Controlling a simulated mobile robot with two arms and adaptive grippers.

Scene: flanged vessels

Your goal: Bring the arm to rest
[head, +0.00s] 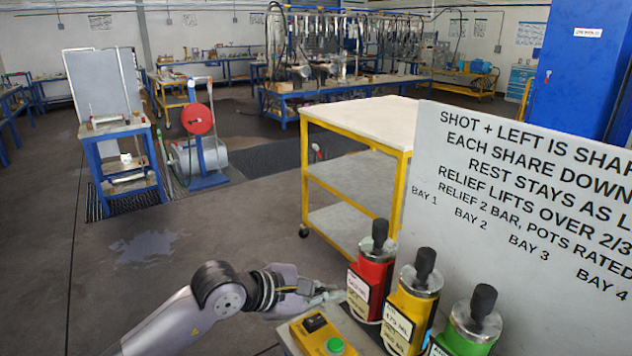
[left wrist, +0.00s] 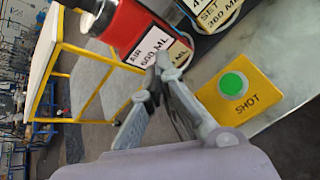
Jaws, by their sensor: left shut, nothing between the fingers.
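My left arm (head: 185,315) reaches in from the bottom left of the head view. Its gripper (head: 328,291) is shut and empty, just left of the red vessel (head: 371,281) and above the back of the yellow button box (head: 322,338). In the left wrist view the closed fingertips (left wrist: 164,60) lie in front of the red vessel's label, between it and the yellow box with its green SHOT button (left wrist: 234,83). I cannot tell whether the fingertips touch the vessel. My right gripper is not in view.
A yellow vessel (head: 411,306) and a green vessel (head: 470,325) stand right of the red one, all with black tops. A lettered grey board (head: 520,190) rises behind them. A yellow-framed cart (head: 370,125) stands beyond. The floor (head: 150,245) left of my arm is clear.

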